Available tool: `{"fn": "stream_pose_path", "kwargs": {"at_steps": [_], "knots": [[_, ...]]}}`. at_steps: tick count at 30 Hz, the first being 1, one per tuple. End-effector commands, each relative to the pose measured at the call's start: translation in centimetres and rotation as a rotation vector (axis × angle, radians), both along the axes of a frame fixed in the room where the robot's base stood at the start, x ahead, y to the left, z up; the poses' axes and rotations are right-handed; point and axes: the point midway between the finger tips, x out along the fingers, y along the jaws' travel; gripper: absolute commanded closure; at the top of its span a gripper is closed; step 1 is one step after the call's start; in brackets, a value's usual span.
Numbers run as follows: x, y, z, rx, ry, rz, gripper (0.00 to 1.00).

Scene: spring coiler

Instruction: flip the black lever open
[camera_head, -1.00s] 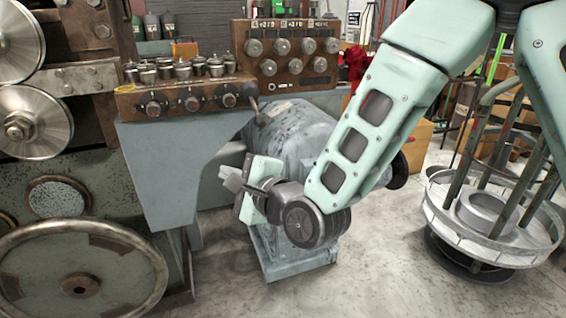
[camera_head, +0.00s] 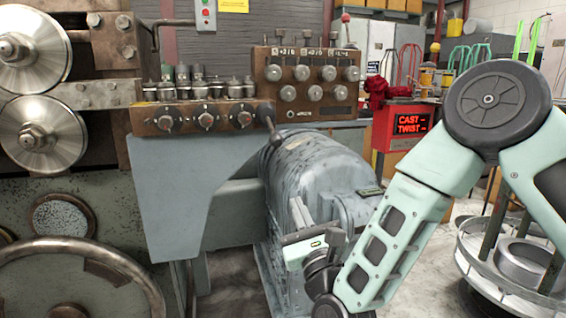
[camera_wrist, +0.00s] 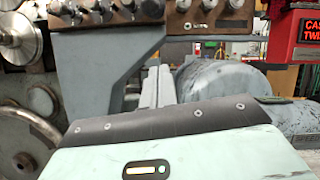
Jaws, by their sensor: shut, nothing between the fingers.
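The black lever (camera_head: 273,132) is a short dark rod with a rounded end. It stands tilted at the right end of the brown knob panel (camera_head: 205,118), above the grey motor housing. My gripper (camera_head: 298,211) is lower and a little to the right, in front of the motor housing, apart from the lever. Its fingers are together, with nothing held, and point up and away. In the wrist view the narrow grey fingers (camera_wrist: 157,86) stand close together in front of the blue-grey machine. I cannot make out the lever clearly in the wrist view.
The grey motor housing (camera_head: 318,178) stands close behind my gripper. A second knob panel (camera_head: 308,80) rises behind the lever. Large rollers (camera_head: 38,135) and a handwheel (camera_head: 75,285) are at the left. A red sign box (camera_head: 408,125) and a round metal stand (camera_head: 520,262) are at the right.

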Motion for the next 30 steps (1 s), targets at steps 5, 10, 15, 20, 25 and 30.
{"fn": "stream_pose_path", "kwargs": {"at_steps": [5,10,15,20,25,30], "knots": [[1.0,0.4,0.6,-0.001,-0.002,0.0,1.0],[3.6,1.3,1.9,0.0,-0.005,-0.001,1.0],[6.7,2.3,3.4,0.0,-0.006,-0.002,1.0],[8.5,3.2,5.1,-0.001,-0.005,0.001,1.0],[7.9,3.4,7.2,-0.002,-0.003,0.002,1.0],[7.7,3.5,8.0,-0.003,-0.001,0.0,1.0]]}}
